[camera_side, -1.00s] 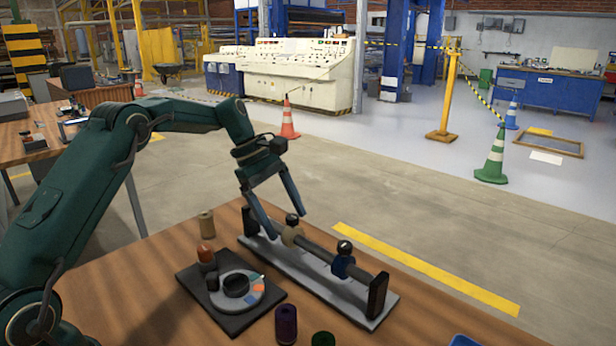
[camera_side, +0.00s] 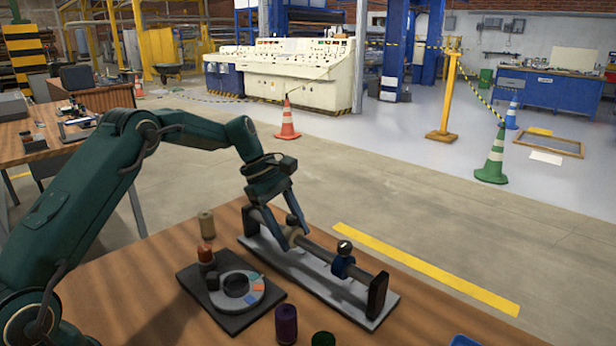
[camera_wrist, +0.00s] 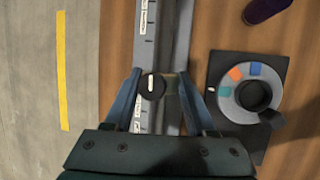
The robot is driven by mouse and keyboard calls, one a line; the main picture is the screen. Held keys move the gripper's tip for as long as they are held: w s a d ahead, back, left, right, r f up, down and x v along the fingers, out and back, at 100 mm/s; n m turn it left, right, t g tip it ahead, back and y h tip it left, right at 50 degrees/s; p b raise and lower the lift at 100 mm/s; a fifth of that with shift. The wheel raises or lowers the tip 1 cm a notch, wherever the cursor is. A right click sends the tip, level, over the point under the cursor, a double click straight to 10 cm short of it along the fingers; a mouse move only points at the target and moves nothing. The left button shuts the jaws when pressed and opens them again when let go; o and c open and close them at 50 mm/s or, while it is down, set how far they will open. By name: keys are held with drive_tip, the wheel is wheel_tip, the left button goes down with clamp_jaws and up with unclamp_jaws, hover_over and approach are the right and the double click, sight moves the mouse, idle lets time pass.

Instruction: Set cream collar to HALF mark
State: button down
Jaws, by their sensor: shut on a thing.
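The cream collar (camera_side: 293,237) sits on the dark rod (camera_side: 320,252) of a grey rail stand (camera_side: 330,288), towards its far left end. My gripper (camera_side: 296,241) is down on it, shut, with one finger on each side. In the wrist view the fingers of my gripper (camera_wrist: 160,92) stand either side of the collar's black knob (camera_wrist: 152,86), which has a white line on top. Little of the cream body shows there. White labels and tick marks (camera_wrist: 138,118) run along the stand; their text is too small to read.
A dark plate with a grey ring dial (camera_side: 257,285) and coloured patches lies left of the stand. A tan spool (camera_side: 207,225), a purple spool (camera_side: 286,322) and a green spool (camera_side: 323,339) stand nearby. A blue item (camera_side: 464,341) is at the table's front edge.

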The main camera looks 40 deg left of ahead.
drive_tip(key=a, duration=0.6)
drive_tip(key=shift+a, duration=0.25)
drive_tip(key=shift+c, duration=1)
unclamp_jaws()
drive_tip(key=shift+r, duration=0.1)
drive_tip(key=shift+v, duration=2.5)
